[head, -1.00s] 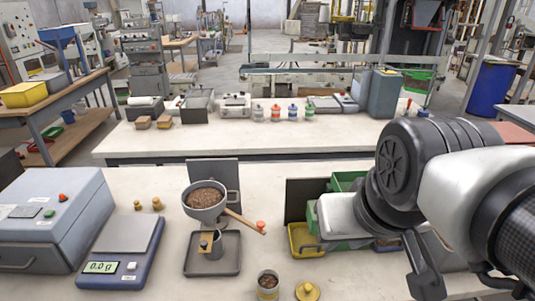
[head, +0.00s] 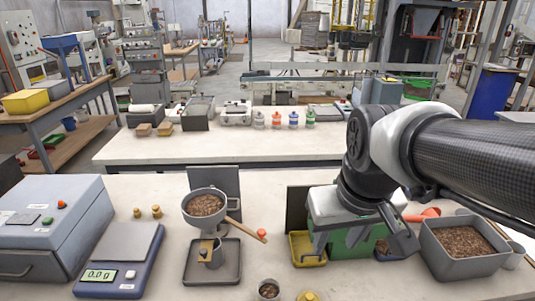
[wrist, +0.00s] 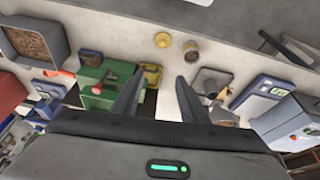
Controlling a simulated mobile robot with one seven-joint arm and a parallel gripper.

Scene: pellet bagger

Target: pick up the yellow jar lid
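The yellow jar lid (head: 307,296) lies on the bench at the bottom edge of the head view, partly cut off. It shows whole in the wrist view (wrist: 162,40), a round lid with a small knob, on the bare bench top. An open jar with brown pellets (head: 268,290) stands just beside it, also seen in the wrist view (wrist: 190,51). My gripper (wrist: 160,74) is open and empty, its two fingers wide apart. In the head view my gripper (head: 357,243) hangs over the green bin area, behind and to the right of the lid, clear of it.
A grey tub of pellets (head: 462,247) stands to the right. A scale (head: 121,258), a funnel on a stand (head: 205,207) and a grey box (head: 50,226) stand left. Bench around the lid is mostly clear.

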